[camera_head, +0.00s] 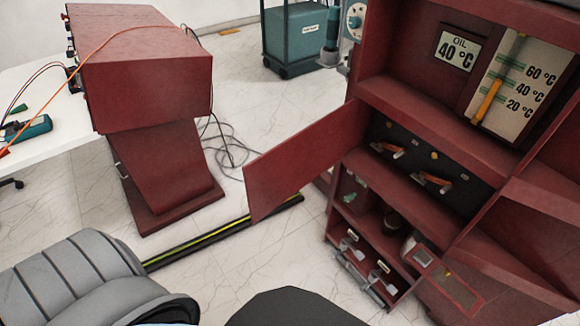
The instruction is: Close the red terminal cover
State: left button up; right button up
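The red terminal cover (305,160) is a flat panel standing open, swung out to the left from the front of the red transformer cabinet (425,115). Its right edge meets the cabinet beside the dark terminal compartment (420,157), which lies uncovered with several orange-and-metal terminals in it. The cover's free edge points left and down, over the floor. Neither of my grippers is in view. A grey ribbed part of my own body shows at the lower left, well apart from the cover.
A lower open compartment (375,235) has sockets and a small panel with a window (455,288). An oil gauge panel (505,85) is above. A red console (145,90), a teal unit (292,35) and a black-yellow floor strip (205,238) stand nearby.

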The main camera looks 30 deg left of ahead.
aim_at(272, 179)
jog(key=z, duration=3.05)
jog(key=k, duration=2.45)
jog(key=u, duration=1.85)
jog(key=i, duration=0.95)
jog(key=k, duration=1)
jog(key=u, duration=0.45)
